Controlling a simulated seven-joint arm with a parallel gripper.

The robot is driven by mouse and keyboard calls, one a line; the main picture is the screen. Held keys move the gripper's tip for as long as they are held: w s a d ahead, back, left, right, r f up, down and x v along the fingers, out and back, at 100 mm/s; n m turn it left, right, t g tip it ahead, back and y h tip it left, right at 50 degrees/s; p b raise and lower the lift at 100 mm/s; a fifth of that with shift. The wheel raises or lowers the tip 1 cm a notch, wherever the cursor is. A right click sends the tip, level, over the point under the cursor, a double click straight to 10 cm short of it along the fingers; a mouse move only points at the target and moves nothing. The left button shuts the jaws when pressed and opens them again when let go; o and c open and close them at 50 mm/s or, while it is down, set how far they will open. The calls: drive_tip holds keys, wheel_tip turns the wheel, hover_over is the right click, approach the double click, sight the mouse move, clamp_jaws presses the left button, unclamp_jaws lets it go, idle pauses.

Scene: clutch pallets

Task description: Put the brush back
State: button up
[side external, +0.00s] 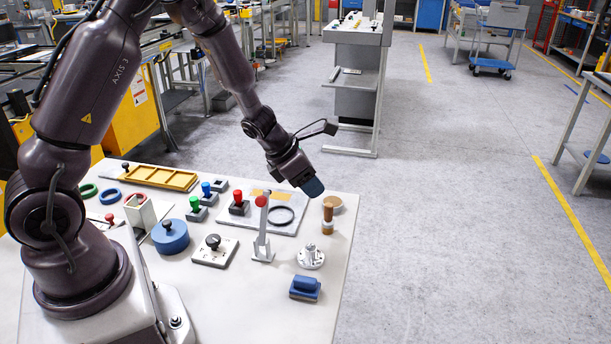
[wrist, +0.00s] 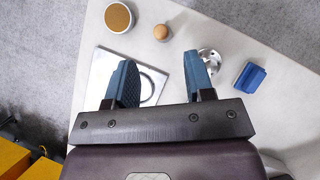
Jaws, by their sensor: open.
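The likely brush (side external: 328,215), an upright brown wooden handle with a pale lower part, stands near the table's far right edge. From above in the wrist view, its round wooden top (wrist: 162,32) shows. A round pot with a tan top (side external: 334,202) stands just behind it, and this also shows in the wrist view (wrist: 119,17). My gripper (side external: 313,188) has blue fingers and hangs above the table, up and left of the handle in the side view. In the wrist view the fingers (wrist: 159,60) are wide apart with nothing between them; the handle lies beyond their tips.
A grey plate with a black ring (side external: 282,215) lies below my gripper. A red-topped lever (side external: 262,228), a metal flanged post (side external: 311,258) and a blue block with a handle (side external: 305,288) stand nearby. Knobs and coloured rings fill the left.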

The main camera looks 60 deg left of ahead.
drive_tip(key=s+a+r+n+t+y, duration=0.1)
drive_tip(key=s+r+n+y, duration=0.15)
drive_tip(key=r+n, duration=0.65)
drive_tip(key=s+r+n+t+y, duration=0.1)
drive_tip(key=s+r+n+y, duration=0.15)
drive_tip(key=r+n, duration=0.65)
drive_tip(key=s+d+r+n+g+h, duration=0.1)
drive_tip(key=s+d+n, duration=0.3)
drive_tip(key=s+n, duration=0.4)
drive_tip(key=s+d+r+n+g+h, duration=0.1)
drive_tip(key=s+d+r+n+h, duration=0.1)
drive_tip(key=s+d+n, duration=0.3)
drive_tip(key=s+r+n, duration=0.1)
drive_tip(key=s+n, duration=0.3)
drive_tip(key=n, duration=0.3)
drive_tip(key=shift+s+d+n+g, duration=0.15)
drive_tip(key=shift+s+n+g, duration=0.1)
drive_tip(key=shift+n+g, duration=0.15)
